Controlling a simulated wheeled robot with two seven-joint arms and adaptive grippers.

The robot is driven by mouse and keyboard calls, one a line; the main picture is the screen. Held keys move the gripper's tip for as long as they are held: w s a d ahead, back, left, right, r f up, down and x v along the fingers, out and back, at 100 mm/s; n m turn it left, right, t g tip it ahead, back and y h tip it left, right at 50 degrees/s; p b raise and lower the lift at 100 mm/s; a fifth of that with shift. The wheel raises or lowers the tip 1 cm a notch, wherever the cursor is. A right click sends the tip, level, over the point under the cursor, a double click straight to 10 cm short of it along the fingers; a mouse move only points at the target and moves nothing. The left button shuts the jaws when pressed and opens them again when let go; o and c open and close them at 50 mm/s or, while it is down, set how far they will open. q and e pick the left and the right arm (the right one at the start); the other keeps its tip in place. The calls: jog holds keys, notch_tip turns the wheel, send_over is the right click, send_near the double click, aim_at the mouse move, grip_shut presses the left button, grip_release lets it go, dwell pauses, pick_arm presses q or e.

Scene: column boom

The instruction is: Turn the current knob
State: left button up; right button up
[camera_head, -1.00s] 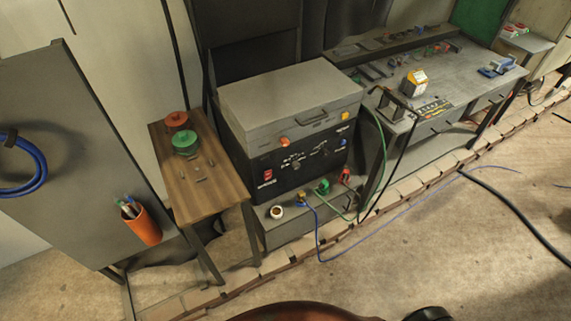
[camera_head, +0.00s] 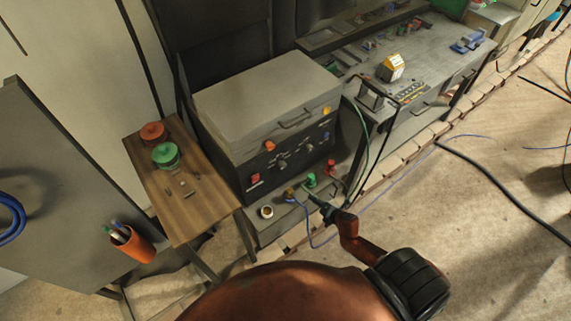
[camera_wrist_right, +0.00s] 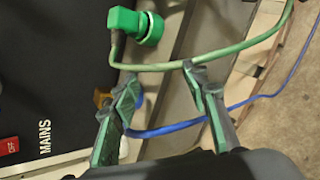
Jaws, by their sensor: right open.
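The power unit (camera_head: 262,112) has a black front panel with small knobs (camera_head: 282,163), an orange-red lamp or button at upper left and a red switch (camera_head: 255,177) at lower left. I cannot tell which knob is the current knob. My right gripper (camera_head: 322,204) is in front of and below the panel, near the cable plugs, touching no knob that I can see. In the right wrist view the right gripper (camera_wrist_right: 160,84) has its green-padded fingers apart with nothing held. The panel with "MAINS" lettering (camera_wrist_right: 45,137) is at left there; no knob shows. My left gripper is not in view.
A green plug (camera_wrist_right: 128,22) with a green cable, and a blue cable (camera_wrist_right: 165,129), lie just beyond my fingers. A red connector (camera_head: 331,167) is beside them. A wooden side table (camera_head: 190,205) stands left, a grey workbench (camera_head: 430,62) right. Open floor lies front right.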

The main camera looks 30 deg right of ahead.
jog(key=w+a+r+n+t, duration=0.15)
jog(key=w+r+n, duration=0.25)
jog(key=r, duration=0.5)
jog(key=n+t+y+p, duration=0.2)
jog(key=n, duration=0.4)
send_near(284, 166)
jog(key=w+f, duration=0.1)
jog(key=shift+n+g+y, duration=0.25)
jog(key=shift+n+y, duration=0.05)
jog(key=shift+n, duration=0.1)
jog(key=x, duration=0.4)
jog(key=b+x, duration=0.1)
jog(key=x, duration=0.1)
jog(key=shift+w+r, duration=0.2)
jog(key=shift+w, duration=0.35)
jog(key=shift+w+f, duration=0.25)
jog(key=shift+w, duration=0.3)
grip_shut()
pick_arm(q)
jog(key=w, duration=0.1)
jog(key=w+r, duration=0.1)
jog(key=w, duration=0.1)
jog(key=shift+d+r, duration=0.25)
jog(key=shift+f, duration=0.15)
